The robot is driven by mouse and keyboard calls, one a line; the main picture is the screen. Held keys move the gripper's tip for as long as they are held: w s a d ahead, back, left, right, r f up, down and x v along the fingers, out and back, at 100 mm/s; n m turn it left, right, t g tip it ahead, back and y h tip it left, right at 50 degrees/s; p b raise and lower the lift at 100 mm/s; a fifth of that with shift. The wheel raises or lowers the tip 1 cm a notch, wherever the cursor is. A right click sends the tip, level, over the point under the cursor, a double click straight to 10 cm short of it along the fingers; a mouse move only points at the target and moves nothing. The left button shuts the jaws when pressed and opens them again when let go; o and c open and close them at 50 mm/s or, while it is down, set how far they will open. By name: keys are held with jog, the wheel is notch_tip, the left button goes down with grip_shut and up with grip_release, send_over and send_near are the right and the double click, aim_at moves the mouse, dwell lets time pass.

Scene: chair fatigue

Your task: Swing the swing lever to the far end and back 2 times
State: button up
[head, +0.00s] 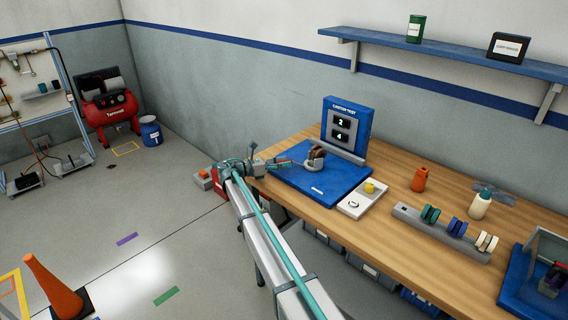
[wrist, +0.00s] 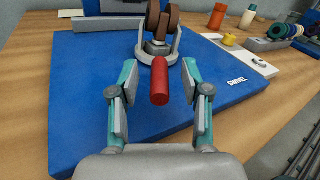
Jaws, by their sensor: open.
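The swing lever's red handle (wrist: 159,84) points toward me in the wrist view, in front of a grey ring-shaped holder (wrist: 172,48) with a brown castor wheel (wrist: 161,20). This sits on a blue base plate (wrist: 85,110) marked SWIVEL. My gripper (wrist: 159,72) is open, with one teal-and-grey finger on each side of the handle and a visible gap on both sides. In the head view my gripper (head: 284,164) is over the left part of the blue base, beside the castor wheel (head: 317,153); the handle is hard to make out there.
A light control box with a yellow button (head: 369,188) is at the base's right. Farther right are an orange bottle (head: 419,180), a rack of coloured wheels (head: 440,233) and a white bottle (head: 479,206).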

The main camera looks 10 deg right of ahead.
jog(key=s+a, duration=0.1)
jog(key=a, duration=1)
jog(key=shift+s+a, duration=0.2)
jog(key=shift+s, duration=0.1)
